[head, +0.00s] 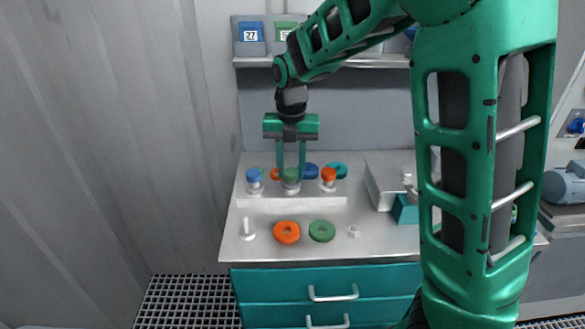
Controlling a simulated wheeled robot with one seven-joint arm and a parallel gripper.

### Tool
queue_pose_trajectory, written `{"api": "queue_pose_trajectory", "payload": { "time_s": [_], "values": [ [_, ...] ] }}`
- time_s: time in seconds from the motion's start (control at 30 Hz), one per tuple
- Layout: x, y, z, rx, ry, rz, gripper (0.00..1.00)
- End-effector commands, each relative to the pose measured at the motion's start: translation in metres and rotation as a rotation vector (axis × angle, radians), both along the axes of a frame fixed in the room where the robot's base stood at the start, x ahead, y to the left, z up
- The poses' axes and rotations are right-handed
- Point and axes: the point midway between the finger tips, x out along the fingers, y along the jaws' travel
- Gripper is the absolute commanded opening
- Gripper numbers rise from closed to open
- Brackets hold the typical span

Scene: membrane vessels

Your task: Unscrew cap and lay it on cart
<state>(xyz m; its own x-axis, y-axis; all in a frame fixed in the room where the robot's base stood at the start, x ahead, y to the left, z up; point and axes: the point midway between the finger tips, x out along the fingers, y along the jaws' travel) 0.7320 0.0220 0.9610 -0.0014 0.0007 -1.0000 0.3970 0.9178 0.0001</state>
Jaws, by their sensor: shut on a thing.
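My gripper (290,172) points straight down over the cart (265,268). Its two fingers are shut around the green cap (290,174) in the middle of the front row. That cap sits on or just above a pale vessel neck (291,188); I cannot tell whether it is still threaded. A blue cap (254,174) on a vessel is to the left, and an orange cap (328,174) on a vessel is to the right. The cart's top is light grey, with teal drawers below.
An orange ring (286,232), a green ring (321,231), a small white nut-like piece (353,231) and a white peg (246,230) are on the cart's front part. A grey box (385,183) stands at right. Blue and teal round pieces are behind the vessels.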

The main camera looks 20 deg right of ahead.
Motion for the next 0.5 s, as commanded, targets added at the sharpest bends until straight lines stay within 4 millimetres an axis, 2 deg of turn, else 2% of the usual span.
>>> {"api": "queue_pose_trajectory", "payload": {
  "time_s": [0.07,0.1,0.3,0.5],
  "values": [
    [-0.0002,-0.0002,0.0000,0.000,0.000,0.000,0.06],
    [-0.0003,-0.0002,0.0000,0.000,0.000,0.002,0.02],
    [-0.0003,-0.0006,0.0001,-0.001,0.000,0.117,0.02],
    [0.0000,-0.0005,0.0039,0.000,0.000,0.112,0.02]
  ]
}}
